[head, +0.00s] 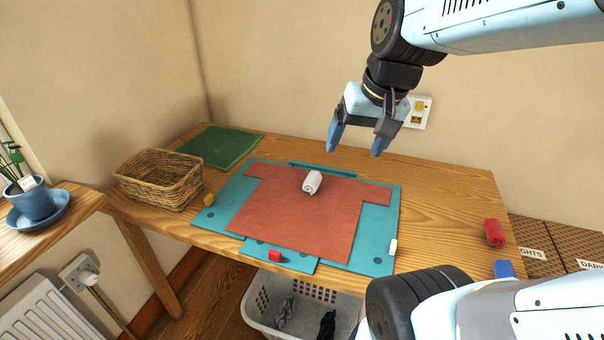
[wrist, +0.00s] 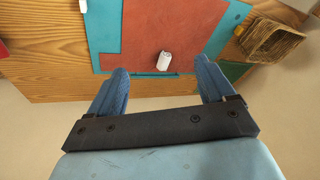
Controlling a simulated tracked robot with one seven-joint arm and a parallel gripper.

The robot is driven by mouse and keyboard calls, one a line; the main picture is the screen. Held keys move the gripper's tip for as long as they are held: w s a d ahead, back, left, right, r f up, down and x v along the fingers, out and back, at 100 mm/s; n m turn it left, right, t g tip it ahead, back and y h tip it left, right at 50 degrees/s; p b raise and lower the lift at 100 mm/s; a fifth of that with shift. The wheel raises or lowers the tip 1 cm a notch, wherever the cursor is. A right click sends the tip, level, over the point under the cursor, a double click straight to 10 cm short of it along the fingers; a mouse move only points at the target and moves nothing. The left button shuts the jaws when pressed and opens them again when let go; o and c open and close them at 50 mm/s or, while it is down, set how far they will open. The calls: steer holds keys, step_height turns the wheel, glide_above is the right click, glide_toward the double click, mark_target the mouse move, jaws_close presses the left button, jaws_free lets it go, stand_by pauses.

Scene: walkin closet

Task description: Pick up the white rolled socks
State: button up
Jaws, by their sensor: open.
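The white rolled socks (head: 312,182) lie on a red flat cloth (head: 300,220) near its back edge, on the wooden table. In the wrist view the white rolled socks (wrist: 164,61) show ahead of and between my fingers, apart from them. My gripper (head: 356,145) is open and empty, held above the back of the table, higher than the socks and to their right. Its two blue fingers also show in the wrist view (wrist: 162,80). Nothing hides the socks.
A teal board (head: 378,245) lies under the red cloth. A wicker basket (head: 160,180) and green mat (head: 222,146) are at the left. A red roll (head: 494,233) is at the right edge. A laundry basket (head: 262,318) stands below the front. The table's back right is clear.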

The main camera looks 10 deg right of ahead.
steer(key=shift+o, duration=1.4)
steer(key=w+f+m+g+y, duration=0.2)
steer(key=w+f+m+y, duration=0.1)
steer(key=w+f+m, duration=0.2)
steer(key=shift+w+a+f, duration=0.35)
steer(key=shift+w+f, duration=0.2)
steer(key=m+t+y, duration=0.5)
steer(key=m+y, duration=0.2)
steer(key=m, duration=1.1)
glide_toward(319, 181)
steer(key=shift+s+d+r, duration=0.1)
steer(key=shift+s+r, duration=0.1)
steer(key=shift+s, duration=0.3)
steer(key=shift+w+f+t, duration=0.2)
steer(key=shift+t, duration=0.2)
steer(key=x, duration=0.8)
steer(key=shift+f, duration=0.1)
steer(key=shift+x, duration=2.65)
